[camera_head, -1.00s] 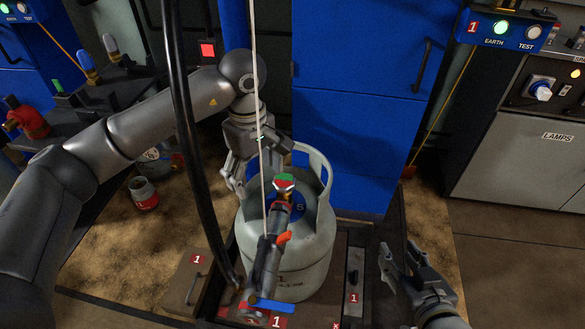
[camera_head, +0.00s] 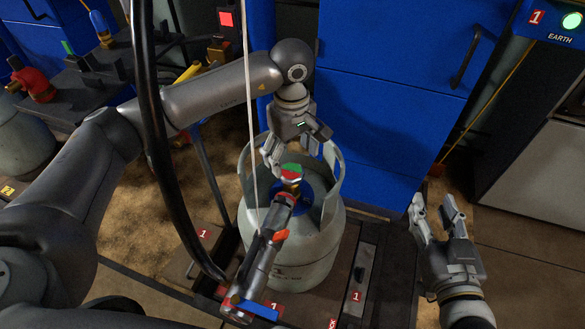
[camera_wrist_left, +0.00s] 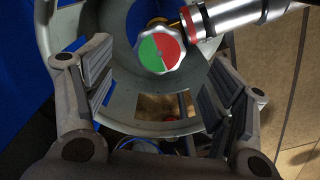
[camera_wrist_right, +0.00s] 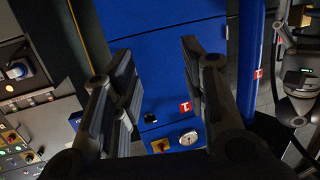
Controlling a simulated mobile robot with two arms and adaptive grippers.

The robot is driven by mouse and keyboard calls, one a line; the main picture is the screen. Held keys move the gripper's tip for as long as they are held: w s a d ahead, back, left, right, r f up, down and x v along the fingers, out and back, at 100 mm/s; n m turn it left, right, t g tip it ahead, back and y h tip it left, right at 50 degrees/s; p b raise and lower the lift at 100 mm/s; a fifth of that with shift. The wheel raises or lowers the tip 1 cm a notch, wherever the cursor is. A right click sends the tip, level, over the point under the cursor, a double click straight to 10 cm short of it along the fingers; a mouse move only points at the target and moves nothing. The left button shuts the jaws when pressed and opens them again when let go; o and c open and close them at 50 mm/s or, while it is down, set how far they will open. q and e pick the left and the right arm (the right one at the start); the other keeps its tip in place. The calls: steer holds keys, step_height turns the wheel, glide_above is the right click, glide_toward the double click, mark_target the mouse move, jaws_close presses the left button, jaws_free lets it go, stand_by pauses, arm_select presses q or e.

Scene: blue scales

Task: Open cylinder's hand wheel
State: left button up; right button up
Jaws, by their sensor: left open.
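The hand wheel (camera_head: 291,172), with a green and red top, sits on the valve of the grey gas cylinder (camera_head: 290,240), inside its collar. In the left wrist view the wheel (camera_wrist_left: 162,52) is silver-rimmed, half green and half red, beyond the fingertips and between the two fingers. My left gripper (camera_head: 277,158) is open just behind and above the wheel, at the collar's opening; contact is not visible. My right gripper (camera_head: 437,207) is open and empty, to the right of the cylinder. In the right wrist view its fingers (camera_wrist_right: 160,60) are apart with nothing between them.
A torch-like grey tool (camera_head: 262,262) with a red lever joins the valve in front of the cylinder. A black hose (camera_head: 153,130) and a white cord (camera_head: 249,110) hang across the view. A blue cabinet (camera_head: 390,90) stands close behind.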

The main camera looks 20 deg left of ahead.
mark_target(292, 171)
arm_select(q)
step_height(292, 171, down, 4)
steer(key=shift+r+b, duration=0.15)
steer(key=shift+b, duration=0.2)
steer(key=shift+f, duration=0.6)
arm_select(e)
steer(key=shift+w+a+r+t+y, duration=0.1)
steer(key=shift+a+r+t+y, duration=0.1)
steer(key=shift+r+t, duration=0.5)
steer(key=shift+w+a+r+t+y, duration=0.1)
steer(key=shift+r+t+y, duration=0.15)
steer(key=shift+r, duration=0.85)
steer(key=shift+a+r+t+y, duration=0.15)
steer(key=shift+r+t, duration=0.4)
steer(key=shift+r, duration=0.35)
arm_select(q)
steer(key=c, duration=1)
